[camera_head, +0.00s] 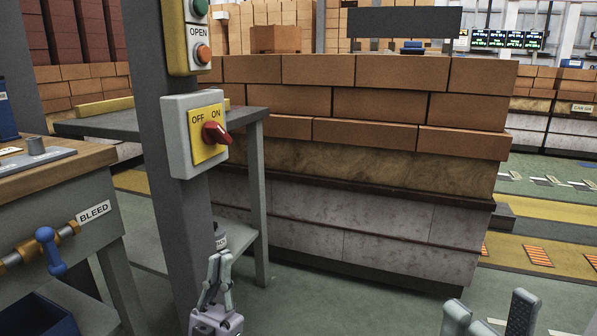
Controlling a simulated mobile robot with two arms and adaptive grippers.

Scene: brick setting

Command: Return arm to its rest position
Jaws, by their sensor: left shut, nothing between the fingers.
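My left gripper (221,258) is at the lower middle left, pointing up, in front of the grey post (181,225). Its fingers are together with nothing held. It is below the grey switch box (178,150) and apart from the red knob (215,133) on it. My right gripper (489,312) is at the bottom right, cut off by the picture's lower edge. Its two fingers stand well apart with nothing between them. Most of both arms is out of view.
A brick-stacked block (390,262) fills the middle. A workbench (55,160) with a blue-handled BLEED valve (50,250) stands at the left. A grey table (258,190) is behind the post. Open floor (545,215) lies right.

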